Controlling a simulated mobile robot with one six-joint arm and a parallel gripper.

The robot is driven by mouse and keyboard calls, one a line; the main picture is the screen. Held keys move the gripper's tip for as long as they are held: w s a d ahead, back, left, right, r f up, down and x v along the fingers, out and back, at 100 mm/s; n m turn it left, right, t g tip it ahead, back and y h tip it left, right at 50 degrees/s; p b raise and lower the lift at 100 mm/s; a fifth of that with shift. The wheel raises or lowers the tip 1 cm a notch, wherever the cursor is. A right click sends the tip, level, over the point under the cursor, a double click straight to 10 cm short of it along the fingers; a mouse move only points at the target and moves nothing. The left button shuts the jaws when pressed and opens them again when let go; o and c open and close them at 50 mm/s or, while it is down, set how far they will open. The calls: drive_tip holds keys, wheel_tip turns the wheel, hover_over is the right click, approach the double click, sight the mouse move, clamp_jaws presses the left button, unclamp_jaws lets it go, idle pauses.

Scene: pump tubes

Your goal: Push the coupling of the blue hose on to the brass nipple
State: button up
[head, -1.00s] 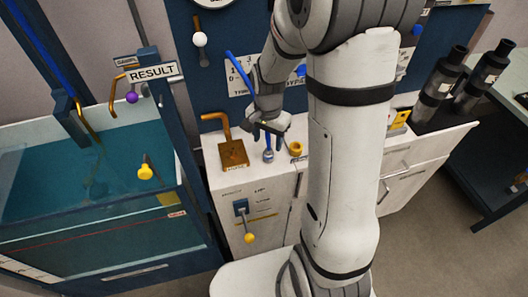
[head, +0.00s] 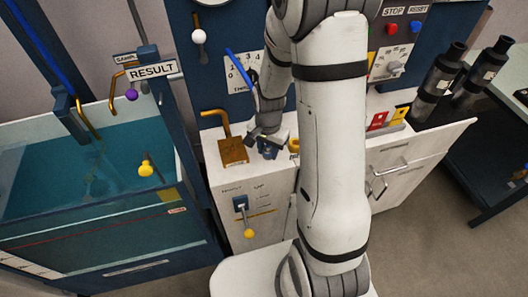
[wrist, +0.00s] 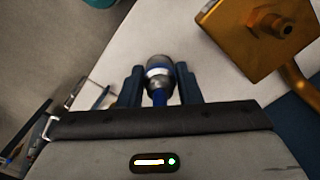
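The coupling (wrist: 160,74) of the blue hose has a silver collar and a blue body. It sits between the two fingers of my gripper (wrist: 159,84) in the wrist view, with the fingers close against its sides. A short blue length runs from it back toward the palm. In the head view my gripper (head: 268,147) is low over the white cabinet top, just right of the brass block (head: 233,151), and mostly hides the coupling. The brass nipple (wrist: 284,28) stands out from the block's face at the upper right of the wrist view, apart from the coupling.
A bent brass pipe (head: 216,117) rises behind the block. A blue rod-like length (head: 238,67) shows above my gripper. A lever with a yellow knob (head: 249,233) is on the cabinet front. A water tank (head: 85,175) stands left; dark cylinders (head: 440,75) stand right.

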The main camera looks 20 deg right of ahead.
drive_tip(key=c, duration=0.6)
drive_tip(key=shift+r, duration=0.15)
